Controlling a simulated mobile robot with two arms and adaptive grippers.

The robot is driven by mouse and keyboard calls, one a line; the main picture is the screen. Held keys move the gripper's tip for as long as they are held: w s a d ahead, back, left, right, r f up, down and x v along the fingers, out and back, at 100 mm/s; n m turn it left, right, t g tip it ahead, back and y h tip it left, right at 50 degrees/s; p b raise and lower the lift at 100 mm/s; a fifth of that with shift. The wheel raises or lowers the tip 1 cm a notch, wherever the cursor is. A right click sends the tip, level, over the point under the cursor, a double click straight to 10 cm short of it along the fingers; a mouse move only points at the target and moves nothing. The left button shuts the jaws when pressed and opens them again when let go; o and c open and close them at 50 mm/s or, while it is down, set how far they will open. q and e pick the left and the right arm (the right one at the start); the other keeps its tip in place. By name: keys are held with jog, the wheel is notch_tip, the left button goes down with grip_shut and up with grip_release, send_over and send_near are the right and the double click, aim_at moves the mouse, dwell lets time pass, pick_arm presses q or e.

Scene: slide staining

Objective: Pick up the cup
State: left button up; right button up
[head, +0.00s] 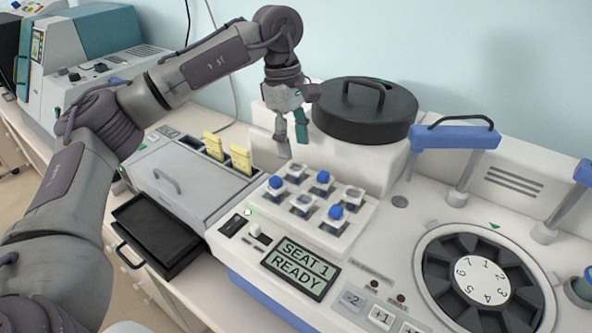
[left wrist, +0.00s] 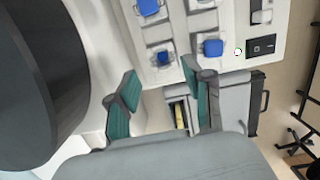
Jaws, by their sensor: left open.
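Several small clear cups stand in a white rack (head: 352,236), some with blue tops, such as the back-left one (head: 276,183), the back-middle one (head: 322,177) and the front one (head: 336,213). I cannot tell which is the task's cup. My left gripper (head: 291,148) points down, open and empty, behind the rack's back-left side and above it. In the left wrist view its two green-padded fingers (left wrist: 163,98) are spread, and a small blue-topped cup (left wrist: 163,58) shows beyond the gap between them. My right gripper is not in view.
A black round lid (head: 365,112) with a handle stands close to the right of my left gripper. Yellow pieces (head: 240,158) stick up from slots at the left. A black drawer (head: 158,232) is open. A numbered carousel (head: 482,280) and a blue-topped arm (head: 455,138) are at right.

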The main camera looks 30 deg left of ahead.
aim_at(295, 164)
pick_arm(q)
jog(key=shift+w+f, duration=0.1)
jog(key=shift+f, duration=0.2)
jog(key=shift+f+p, duration=0.25)
jog(key=shift+p, duration=0.05)
jog(key=f, duration=0.1)
jog(key=f+p, duration=0.1)
jog(key=f, duration=0.1)
jog(key=f+p, duration=0.1)
jog(key=shift+s+d+f, duration=0.15)
jog(key=shift+s+d, duration=0.05)
jog(key=shift+s, duration=0.15)
jog(key=shift+w+f, duration=0.1)
jog(key=shift+f, duration=0.1)
jog(key=c, duration=0.7)
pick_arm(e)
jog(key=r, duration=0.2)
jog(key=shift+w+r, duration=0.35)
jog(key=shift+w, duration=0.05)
